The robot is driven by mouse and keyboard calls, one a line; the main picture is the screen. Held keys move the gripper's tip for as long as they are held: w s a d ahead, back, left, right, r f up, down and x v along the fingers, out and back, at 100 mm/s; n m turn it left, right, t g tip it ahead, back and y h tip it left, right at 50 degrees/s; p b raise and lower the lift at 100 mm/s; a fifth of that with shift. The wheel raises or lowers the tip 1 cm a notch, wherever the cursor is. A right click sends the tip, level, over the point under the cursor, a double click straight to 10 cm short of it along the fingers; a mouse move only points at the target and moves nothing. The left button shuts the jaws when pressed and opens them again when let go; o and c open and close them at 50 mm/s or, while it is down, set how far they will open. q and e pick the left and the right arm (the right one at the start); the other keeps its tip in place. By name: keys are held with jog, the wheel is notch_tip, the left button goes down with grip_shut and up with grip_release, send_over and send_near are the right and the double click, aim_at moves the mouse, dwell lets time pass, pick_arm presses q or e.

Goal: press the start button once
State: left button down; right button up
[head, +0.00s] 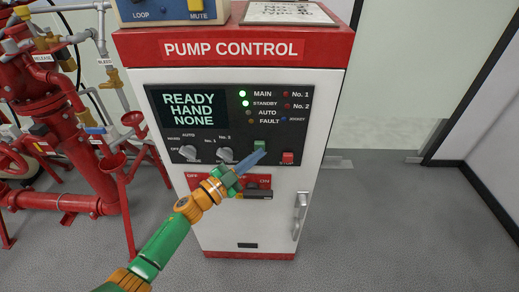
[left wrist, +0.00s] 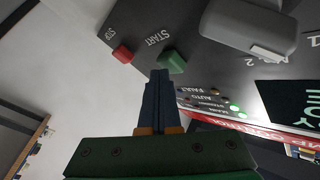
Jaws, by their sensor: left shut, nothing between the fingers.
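The green start button (head: 260,145) is on the black panel of the pump control cabinet (head: 240,105), left of the red stop button (head: 288,157). My left gripper (head: 256,156) is shut and empty, with its blue fingertips just below the start button in the head view. In the left wrist view, the picture is turned; the green start button (left wrist: 173,62) lies just beyond the shut fingertips (left wrist: 158,74), slightly to their right. The red stop button (left wrist: 122,54) is farther left. I cannot tell whether the tips touch the button or panel. The display reads READY HAND NONE.
Two selector knobs (head: 225,155) sit left of the start button; one looms large in the left wrist view (left wrist: 250,28). A red plate with a dark handle (head: 257,193) is below. Red pipes (head: 75,130) stand at left. The floor at right is clear.

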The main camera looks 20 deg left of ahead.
pick_arm(q)
jog(key=shift+w+a+b, duration=0.15)
jog(key=shift+w+b, duration=0.15)
jog(key=shift+w, duration=0.15)
dwell(0.4)
jog(key=shift+s+d+p, duration=0.2)
jog(key=shift+s+p, duration=0.25)
jog(key=shift+s, duration=0.15)
jog(key=shift+s+d+p, duration=0.15)
jog(key=shift+s+p, duration=0.3)
jog(key=shift+s, duration=0.15)
jog(key=s+p, duration=0.1)
jog(key=s, duration=0.1)
jog(key=s+d+p, duration=0.1)
jog(key=s, duration=0.1)
jog(key=shift+s+d+p, duration=0.2)
jog(key=shift+s+p, duration=0.1)
jog(key=shift+s, duration=0.1)
